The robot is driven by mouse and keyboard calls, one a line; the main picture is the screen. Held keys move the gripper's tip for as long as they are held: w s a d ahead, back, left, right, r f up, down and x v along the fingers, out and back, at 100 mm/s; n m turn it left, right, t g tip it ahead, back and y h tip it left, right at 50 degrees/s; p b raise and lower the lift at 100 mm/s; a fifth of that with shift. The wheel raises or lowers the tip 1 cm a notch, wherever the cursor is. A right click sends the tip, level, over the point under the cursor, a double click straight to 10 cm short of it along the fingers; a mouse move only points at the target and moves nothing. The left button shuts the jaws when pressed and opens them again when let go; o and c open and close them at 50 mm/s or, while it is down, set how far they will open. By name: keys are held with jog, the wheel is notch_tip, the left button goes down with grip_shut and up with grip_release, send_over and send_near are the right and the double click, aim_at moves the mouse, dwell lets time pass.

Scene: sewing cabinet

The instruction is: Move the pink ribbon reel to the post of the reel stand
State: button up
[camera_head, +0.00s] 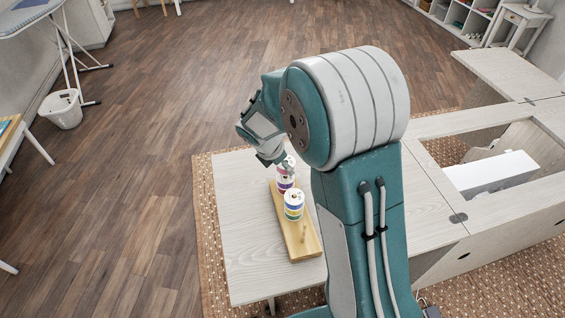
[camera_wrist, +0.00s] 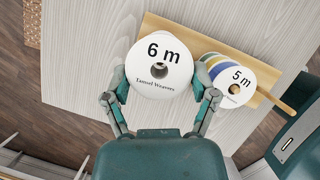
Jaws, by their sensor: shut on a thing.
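My gripper (camera_wrist: 160,88) has its fingers on both sides of a white-faced reel (camera_wrist: 157,50) marked "6 m". Its rim colour is hidden in the wrist view; a reel with a pinkish rim (camera_head: 289,163) shows just below my gripper (camera_head: 272,160) in the head view. The wooden reel stand (camera_head: 294,229) lies on the pale table. Its near post (camera_head: 304,234) is bare. Its middle post holds a blue, green and yellow stack (camera_head: 293,205), with top face marked "5 m" (camera_wrist: 231,84). A purple-banded reel (camera_head: 285,183) sits at the far end, under the held reel; any gap is unclear.
The pale tabletop (camera_head: 246,215) is clear left of the stand. An open cabinet well with a white machine (camera_head: 491,174) lies to the right. My arm hides part of the table. A white basket (camera_head: 60,109) stands on the floor far left.

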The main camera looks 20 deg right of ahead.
jog(key=shift+f, duration=1.2)
jog(key=o, duration=0.9)
jog(key=shift+c, duration=0.2)
jog(key=v, duration=1.2)
